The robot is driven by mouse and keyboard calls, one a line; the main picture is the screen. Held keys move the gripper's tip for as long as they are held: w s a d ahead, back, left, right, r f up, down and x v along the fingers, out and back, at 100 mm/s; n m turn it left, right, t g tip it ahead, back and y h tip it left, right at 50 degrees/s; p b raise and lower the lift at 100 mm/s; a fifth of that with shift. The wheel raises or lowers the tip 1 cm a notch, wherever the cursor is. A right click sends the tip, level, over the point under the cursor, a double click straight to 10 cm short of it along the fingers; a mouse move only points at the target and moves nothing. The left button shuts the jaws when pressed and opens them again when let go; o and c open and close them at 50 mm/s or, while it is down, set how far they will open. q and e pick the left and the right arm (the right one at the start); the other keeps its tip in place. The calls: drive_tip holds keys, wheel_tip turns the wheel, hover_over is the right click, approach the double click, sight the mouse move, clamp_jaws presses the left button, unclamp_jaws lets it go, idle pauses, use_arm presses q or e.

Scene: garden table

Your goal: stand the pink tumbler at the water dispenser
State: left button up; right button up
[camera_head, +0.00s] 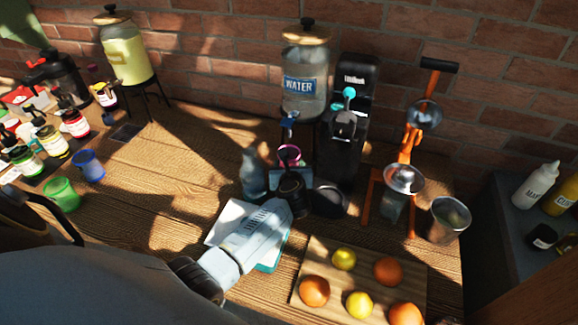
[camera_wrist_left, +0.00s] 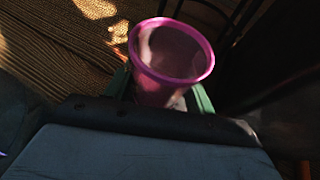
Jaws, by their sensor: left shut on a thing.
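The pink tumbler (camera_head: 289,154) is at the foot of the water dispenser (camera_head: 304,86), below and in front of its tap (camera_head: 288,121). My left gripper (camera_head: 290,178) is shut on the tumbler, reaching in from the front. In the left wrist view the tumbler (camera_wrist_left: 171,52) is upright and open-topped, with a finger of my left gripper (camera_wrist_left: 160,93) on each side. The tumbler's base is hidden, so I cannot tell whether it touches the table. My right gripper is not in view.
A black coffee machine (camera_head: 349,120) stands close right of the dispenser. A grey-blue bottle (camera_head: 253,174) is just left of my gripper. An orange juice press (camera_head: 404,180) and a fruit board (camera_head: 335,280) are to the right. The left-centre table is mostly clear.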

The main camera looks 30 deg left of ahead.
use_arm(q)
drive_tip(key=o, duration=1)
drive_tip(key=shift+f, duration=0.15)
drive_tip(key=shift+d+r+p, duration=0.1)
drive_tip(key=shift+r+p, duration=0.2)
drive_tip(key=shift+r, duration=0.05)
drive_tip(key=v, duration=1.1)
drive_tip(key=shift+s+d, duration=0.2)
drive_tip(key=shift+s, duration=0.2)
